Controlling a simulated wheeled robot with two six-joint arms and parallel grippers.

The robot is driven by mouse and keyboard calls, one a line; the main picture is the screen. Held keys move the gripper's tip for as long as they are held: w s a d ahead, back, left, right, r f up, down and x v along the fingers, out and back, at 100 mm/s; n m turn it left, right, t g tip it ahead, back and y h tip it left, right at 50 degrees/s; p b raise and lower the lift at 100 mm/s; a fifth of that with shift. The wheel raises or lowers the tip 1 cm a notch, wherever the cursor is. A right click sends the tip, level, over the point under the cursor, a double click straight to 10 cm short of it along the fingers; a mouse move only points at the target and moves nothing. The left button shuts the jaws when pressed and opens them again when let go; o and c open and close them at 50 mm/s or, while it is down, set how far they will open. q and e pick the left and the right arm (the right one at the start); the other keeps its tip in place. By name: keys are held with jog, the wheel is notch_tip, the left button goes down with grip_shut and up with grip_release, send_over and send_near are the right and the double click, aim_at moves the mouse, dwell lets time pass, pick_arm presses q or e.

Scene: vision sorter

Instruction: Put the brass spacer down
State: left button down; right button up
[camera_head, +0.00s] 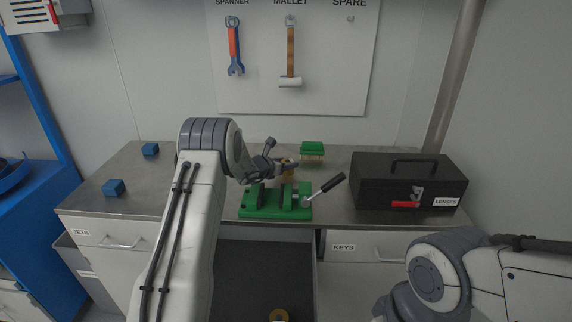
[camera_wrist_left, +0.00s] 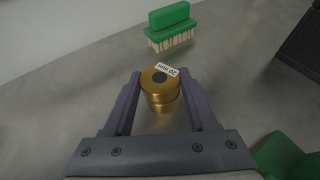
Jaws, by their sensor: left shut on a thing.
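The brass spacer (camera_wrist_left: 161,92) is a short gold cylinder with a dark centre and a white label that seems to read 20 mm, upside down. My left gripper (camera_head: 284,165) is shut on it, one finger on each side in the left wrist view. In the head view the spacer (camera_head: 287,172) shows as a small gold patch at the fingertips, behind the green vise (camera_head: 262,204). Whether it touches the steel bench (camera_head: 130,187) is unclear. My right arm shows at the lower right, its gripper out of frame.
A green brush (camera_head: 312,151) stands behind the spacer. A black LENSES toolbox (camera_head: 408,184) is at the right, two blue blocks (camera_head: 114,188) at the left. An open drawer (camera_head: 250,275) below holds another brass ring (camera_head: 279,315). Bare bench lies left of the vise.

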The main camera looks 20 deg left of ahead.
pick_arm(q)
jog(key=shift+c, duration=1)
grip_release()
jog(key=shift+f, duration=0.1)
jog(key=shift+r, duration=0.2)
jog(key=shift+s, duration=0.25)
jog(key=b+v, duration=0.2)
jog(key=v, duration=0.9)
jog(key=shift+s+r, duration=0.1)
jog(key=shift+s, duration=0.2)
